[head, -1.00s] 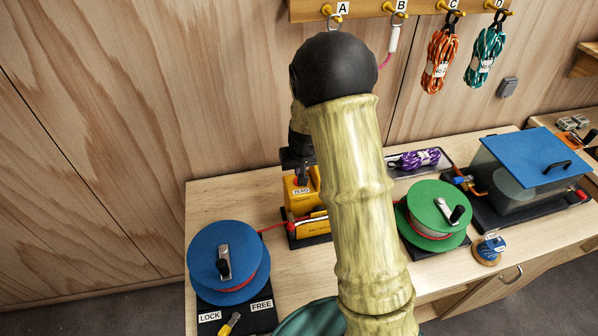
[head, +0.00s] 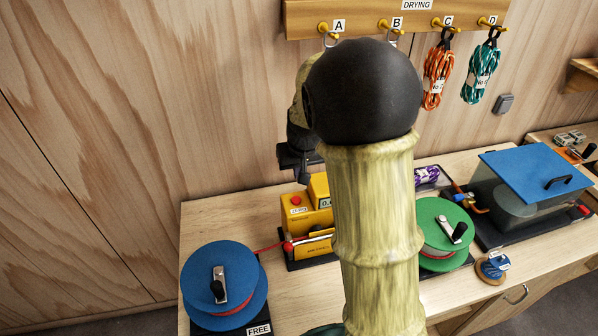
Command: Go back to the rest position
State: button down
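My arm rises through the middle of the head view, with a black joint at its top. My gripper (head: 301,172) hangs behind and to the left of that joint, above the yellow machine (head: 308,217). It looks clear of the machine. It is small, dark and partly covered by my arm, so I cannot tell whether its fingers are open or shut. I see nothing hanging from it.
On the bench stand a blue reel (head: 220,287), a green reel (head: 437,232) and a tank with a blue lid (head: 535,170). Orange (head: 438,75) and teal (head: 481,72) ropes hang from the wall rack (head: 365,22). Red line runs from the blue reel to the machine.

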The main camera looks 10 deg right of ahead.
dwell(0.5)
jog(key=s+f+g, duration=0.1)
jog(key=s+f, duration=0.2)
jog(key=s, duration=1.6)
jog(key=shift+s+a+b, duration=0.15)
jog(key=shift+s+b, duration=0.15)
jog(key=shift+s, duration=0.1)
jog(key=shift+f, duration=0.1)
jog(key=shift+w, duration=0.1)
